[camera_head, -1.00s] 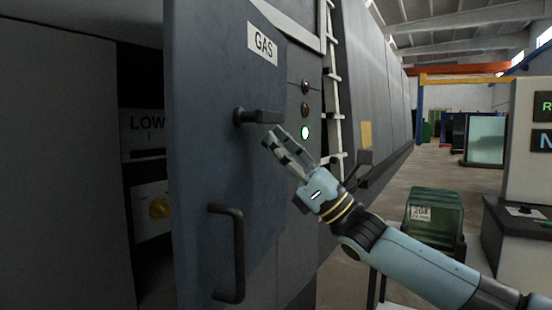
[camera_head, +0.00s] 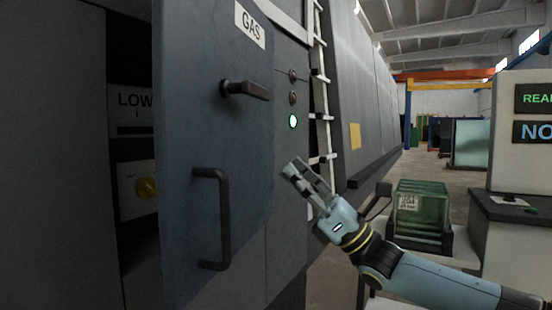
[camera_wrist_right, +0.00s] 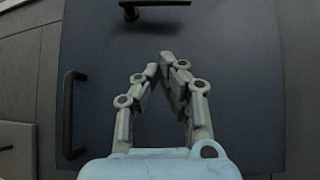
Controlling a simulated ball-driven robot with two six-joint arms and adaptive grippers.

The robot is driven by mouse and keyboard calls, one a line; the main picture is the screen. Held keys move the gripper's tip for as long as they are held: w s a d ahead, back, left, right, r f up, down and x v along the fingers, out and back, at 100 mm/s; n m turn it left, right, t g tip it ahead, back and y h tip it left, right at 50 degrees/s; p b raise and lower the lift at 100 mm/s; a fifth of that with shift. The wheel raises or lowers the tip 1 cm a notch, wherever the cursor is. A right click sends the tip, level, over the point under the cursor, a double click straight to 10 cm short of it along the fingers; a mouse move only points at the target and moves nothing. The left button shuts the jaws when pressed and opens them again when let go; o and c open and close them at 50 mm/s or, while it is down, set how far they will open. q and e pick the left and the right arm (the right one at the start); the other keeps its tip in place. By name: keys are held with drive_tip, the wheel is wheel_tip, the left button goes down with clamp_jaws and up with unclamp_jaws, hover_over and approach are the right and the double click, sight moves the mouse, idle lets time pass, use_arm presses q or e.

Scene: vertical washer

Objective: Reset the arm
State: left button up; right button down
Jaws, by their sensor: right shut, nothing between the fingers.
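My right gripper (camera_head: 299,174) is in front of the machine, to the right of the open grey-blue GAS door (camera_head: 200,140) in the head view. Its fingers are together and hold nothing. In the right wrist view the right gripper (camera_wrist_right: 160,65) points at the door panel (camera_wrist_right: 240,80), with the tips apart from the handles. The door has a lever handle (camera_head: 245,89) and a long pull handle (camera_head: 222,220); the gripper touches neither. My left gripper is not in view.
A lit green button (camera_head: 292,121) and a white ladder (camera_head: 320,80) are on the machine. A green glass case (camera_head: 421,208) stands to the right, near a console (camera_head: 515,215).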

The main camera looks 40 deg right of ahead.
drive_tip(key=s+d+f+m+g+h, duration=0.15)
drive_tip(key=f+m+h, duration=0.6)
drive_tip(key=f, duration=0.85)
drive_tip(key=s+d+f+m+t+h, duration=0.15)
drive_tip(key=f+m+h, duration=0.65)
drive_tip(key=f, duration=0.8)
drive_tip(key=s+a+f+m+g+h, duration=0.1)
drive_tip(key=s+f+m+g, duration=0.35)
drive_tip(key=f, duration=0.45)
drive_tip(key=s+f+m+g+h, duration=0.1)
drive_tip(key=s+f+m+g, duration=0.3)
drive_tip(key=f, duration=0.6)
drive_tip(key=s+a+f+m+g, duration=0.2)
drive_tip(key=s+f+m, duration=0.2)
drive_tip(key=s+f, duration=0.35)
drive_tip(key=s+a+f+m+g, duration=0.2)
drive_tip(key=s+f+m+g, duration=0.15)
drive_tip(key=s+f, duration=0.35)
drive_tip(key=s+a+f+m+g, duration=0.1)
drive_tip(key=s+f+m+g, duration=0.2)
drive_tip(key=s+m, duration=0.3)
drive_tip(key=s+a+f+m+g, duration=0.2)
drive_tip(key=s+m, duration=0.4)
drive_tip(key=s, duration=0.8)
drive_tip(key=shift+f+g, duration=0.6)
drive_tip(key=shift+g, duration=0.1)
drive_tip(key=shift+w, duration=0.1)
